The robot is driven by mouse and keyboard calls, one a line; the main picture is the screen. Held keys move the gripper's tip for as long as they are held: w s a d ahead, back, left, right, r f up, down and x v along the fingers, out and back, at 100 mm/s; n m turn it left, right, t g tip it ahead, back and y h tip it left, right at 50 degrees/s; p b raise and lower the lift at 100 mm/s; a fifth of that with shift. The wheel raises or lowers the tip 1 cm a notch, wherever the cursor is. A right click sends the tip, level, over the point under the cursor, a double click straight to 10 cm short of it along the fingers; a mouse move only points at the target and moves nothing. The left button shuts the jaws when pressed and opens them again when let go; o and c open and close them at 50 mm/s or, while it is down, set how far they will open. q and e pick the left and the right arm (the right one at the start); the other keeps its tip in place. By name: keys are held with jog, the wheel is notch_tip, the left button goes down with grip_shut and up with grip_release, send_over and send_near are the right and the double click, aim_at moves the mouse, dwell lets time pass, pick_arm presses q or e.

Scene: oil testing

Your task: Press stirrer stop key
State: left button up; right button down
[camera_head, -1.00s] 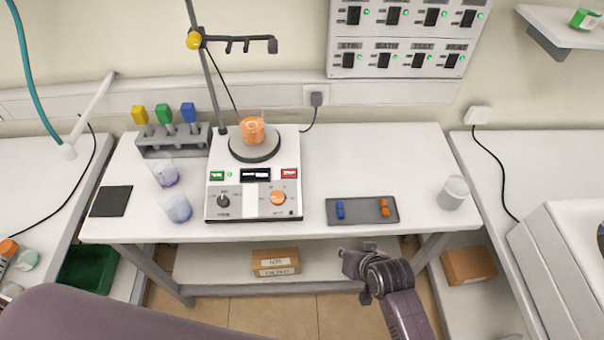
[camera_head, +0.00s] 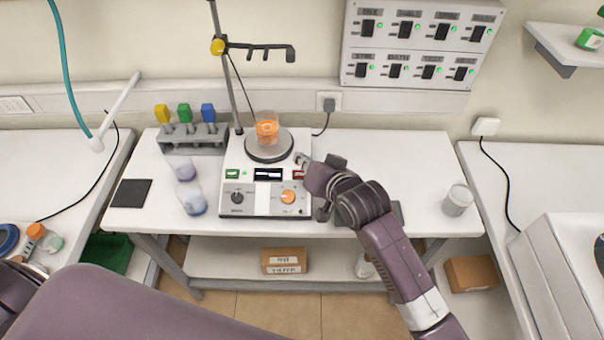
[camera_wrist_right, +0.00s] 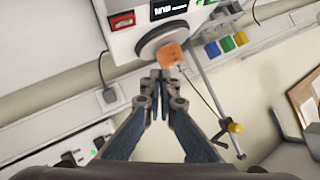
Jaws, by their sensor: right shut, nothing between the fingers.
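The white stirrer (camera_head: 232,190) stands on the bench with a green key (camera_head: 232,174), a dark display (camera_head: 268,174) and a red key (camera_head: 298,175). The red key is partly covered by my right gripper in the head view. It shows clearly in the right wrist view (camera_wrist_right: 122,21), up and left of the fingertips. My right gripper (camera_head: 303,160) is shut and empty, over the stirrer's right edge close to the red key; contact cannot be told. A beaker of orange liquid (camera_head: 267,130) sits on the stirrer plate (camera_head: 268,152). My left gripper is not in view.
A stand pole (camera_head: 220,50) with a clamp arm rises behind the stirrer. Two beakers (camera_head: 192,200) stand to its left, before a rack (camera_head: 190,140). Another beaker (camera_head: 457,200) stands far right. My right arm hides most of a grey tray (camera_head: 397,212).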

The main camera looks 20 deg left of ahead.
jog(key=shift+w+f, duration=0.1)
jog(key=shift+w, duration=0.05)
jog(key=shift+f, duration=0.1)
jog(key=b, duration=0.7)
send_over(302, 172)
jog(key=s, duration=0.3)
jog(key=f, duration=0.4)
jog(key=d+f, duration=0.1)
jog(key=f, duration=0.1)
jog(key=shift+s+f, duration=0.1)
jog(key=shift+f, duration=0.05)
jog(key=shift+w+a+f+b, duration=0.1)
jog(key=shift+w+f+b, duration=0.15)
jog(key=shift+f, duration=0.2)
jog(key=shift+w+a+f+b, duration=0.15)
jog(key=shift+f+b, duration=0.1)
jog(key=shift+f, duration=0.15)
jog(key=shift+d, duration=0.1)
jog(key=shift+f, duration=0.15)
jog(key=shift+w+f, duration=0.15)
jog(key=shift+f, duration=0.1)
